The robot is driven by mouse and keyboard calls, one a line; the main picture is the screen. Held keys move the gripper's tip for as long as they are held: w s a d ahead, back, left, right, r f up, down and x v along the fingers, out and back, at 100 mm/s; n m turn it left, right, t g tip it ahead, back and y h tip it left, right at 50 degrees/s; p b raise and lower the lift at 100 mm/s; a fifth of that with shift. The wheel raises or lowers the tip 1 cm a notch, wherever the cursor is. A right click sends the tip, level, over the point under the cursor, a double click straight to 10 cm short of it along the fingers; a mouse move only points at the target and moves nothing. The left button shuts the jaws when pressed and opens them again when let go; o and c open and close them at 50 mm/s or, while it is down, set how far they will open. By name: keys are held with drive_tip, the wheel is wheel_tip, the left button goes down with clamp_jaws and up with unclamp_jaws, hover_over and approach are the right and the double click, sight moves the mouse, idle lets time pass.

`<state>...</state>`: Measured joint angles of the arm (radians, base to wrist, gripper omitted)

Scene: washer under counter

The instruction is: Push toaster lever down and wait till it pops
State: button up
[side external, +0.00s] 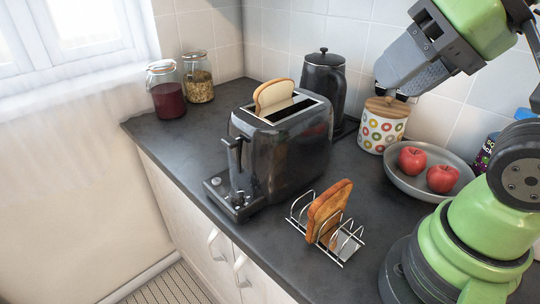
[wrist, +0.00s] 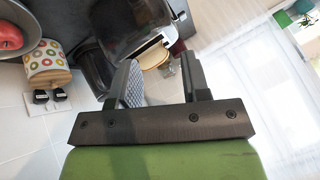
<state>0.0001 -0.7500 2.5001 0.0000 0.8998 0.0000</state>
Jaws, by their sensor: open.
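The dark metal toaster (side external: 285,145) stands on the counter in the side view, with a slice of bread (side external: 273,97) sticking up from one slot. Its lever (side external: 234,150) is on the front end and sits high, above the base with knobs. My gripper (side external: 393,94) is in the air to the right of the toaster, above the patterned jar. In the wrist view my gripper (wrist: 163,75) has its two fingers apart with nothing between them. The toaster (wrist: 133,25) and the bread (wrist: 153,56) show beyond the fingers; I cannot make out the lever there.
A wire rack (side external: 333,240) holding toast (side external: 328,209) stands in front of the toaster. A patterned jar (side external: 381,127) and a bowl (side external: 405,184) with apples are at right. Two glass jars are at back left, with bare counter nearby.

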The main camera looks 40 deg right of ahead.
drive_tip(key=shift+w+r, duration=0.15)
drive_tip(key=c, duration=0.6)
drive_tip(key=w+r+m+g, duration=0.1)
drive_tip(key=w, duration=0.1)
drive_tip(key=w+r+m, duration=0.1)
drive_tip(key=w, duration=0.2)
drive_tip(key=w+a+r+m+g, duration=0.1)
drive_tip(key=w, duration=0.2)
drive_tip(key=shift+m+g, duration=0.3)
drive_tip(key=shift+m, duration=0.1)
clamp_jaws()
drive_tip(key=w+a+f+m+g+h, duration=0.1)
drive_tip(key=w+a+f+m+g, duration=0.1)
drive_tip(key=w+f+m, duration=0.3)
drive_tip(key=w+a+f+m+g+h, duration=0.2)
drive_tip(key=w+a+f+m, duration=0.2)
drive_tip(key=w, duration=0.8)
wheel_tip(320, 180, down, 2)
drive_tip(key=shift+w+a+f+m+g, duration=0.15)
drive_tip(key=shift+a+m+g, duration=0.15)
drive_tip(key=shift+m, duration=0.6)
